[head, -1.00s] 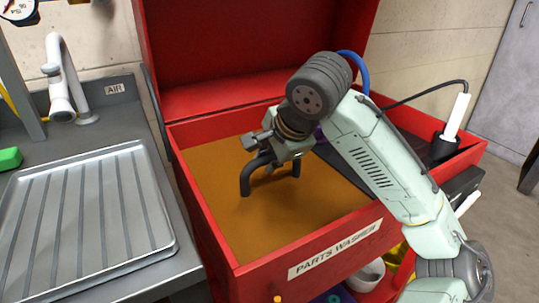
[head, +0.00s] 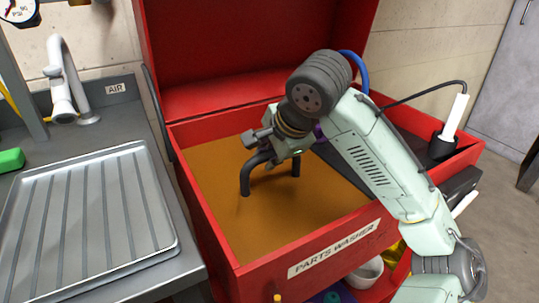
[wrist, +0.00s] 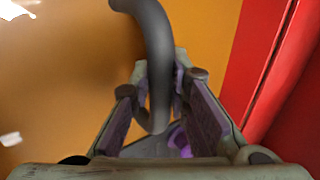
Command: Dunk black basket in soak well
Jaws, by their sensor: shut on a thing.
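The soak well is the red parts washer's basin, full of brown liquid (head: 215,185). Only the dark arched handle of the black basket (head: 246,180) shows; its two legs rise out of the liquid. The basket's body is hidden under the opaque surface. My gripper (head: 268,147) is shut on the top of the handle, just above the liquid. In the wrist view the handle (wrist: 153,35) runs between the fingers of my gripper (wrist: 160,105), with brown liquid beyond it.
The washer's red front wall (head: 310,245) and raised lid (head: 250,50) bound the basin. A ribbed metal drain tray (head: 90,215) lies on the grey counter at left. A white brush-like tool stands in a black holder (head: 443,148) at right.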

